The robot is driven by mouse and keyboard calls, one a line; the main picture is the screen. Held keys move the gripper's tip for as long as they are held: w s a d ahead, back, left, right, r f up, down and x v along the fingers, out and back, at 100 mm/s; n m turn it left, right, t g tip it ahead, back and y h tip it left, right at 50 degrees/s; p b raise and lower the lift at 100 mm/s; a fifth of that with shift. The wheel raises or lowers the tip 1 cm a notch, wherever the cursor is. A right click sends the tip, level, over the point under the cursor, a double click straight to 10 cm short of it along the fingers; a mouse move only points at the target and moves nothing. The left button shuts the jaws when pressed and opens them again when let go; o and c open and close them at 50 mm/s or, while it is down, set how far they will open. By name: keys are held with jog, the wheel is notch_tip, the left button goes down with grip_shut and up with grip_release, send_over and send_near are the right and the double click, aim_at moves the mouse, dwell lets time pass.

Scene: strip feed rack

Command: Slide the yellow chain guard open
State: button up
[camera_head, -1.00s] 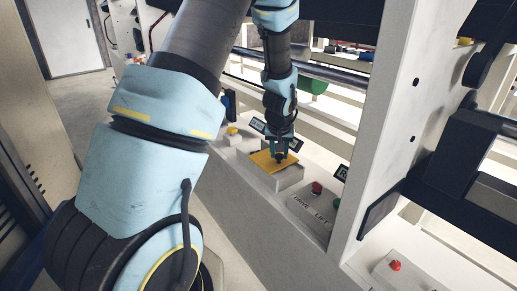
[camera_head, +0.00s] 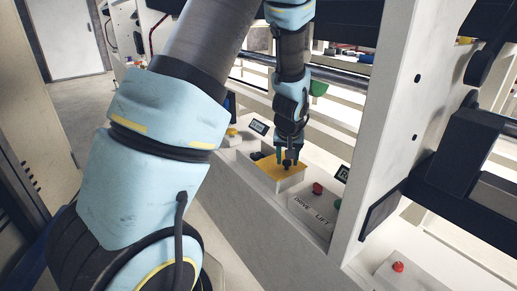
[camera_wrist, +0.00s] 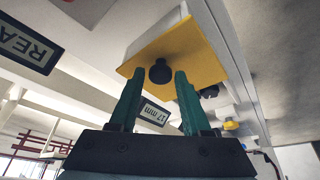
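The yellow chain guard (camera_head: 279,174) is a flat plate on top of a pale box beside the rack. It sits toward the right of the box, and a dark opening (camera_head: 256,155) shows at its left end. In the wrist view the guard (camera_wrist: 190,55) carries a round black knob (camera_wrist: 160,72). My gripper (camera_head: 287,162) is at the knob, and its green fingers (camera_wrist: 160,76) stand on either side of it. Gaps show between the fingers and the knob, so the gripper looks open. A dark part (camera_wrist: 209,92) shows past the guard's edge.
A panel marked DRIVE and LIFT with a red button (camera_head: 317,188) is right of the guard. A yellow button (camera_head: 232,132) is to its left. A small display (camera_head: 259,127) stands behind, reading about 17 mm in the wrist view. A white upright (camera_head: 385,120) stands farther right.

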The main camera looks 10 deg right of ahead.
jog(key=shift+o, duration=1.2)
jog(key=p+v, duration=0.3)
jog(key=v, duration=0.3)
jog(key=shift+p, duration=0.35)
jog(key=s+a+r+g, duration=0.1)
jog(key=s+a+r, duration=0.1)
jog(key=s+a, duration=0.2)
jog(key=s+a+r+n, duration=0.1)
jog(key=s+a, duration=0.3)
jog(key=a, duration=0.7)
jog(key=s+a+r+n+g+y, duration=0.1)
jog(key=s+a+r, duration=0.3)
jog(key=a, duration=0.4)
jog(key=shift+g, duration=0.3)
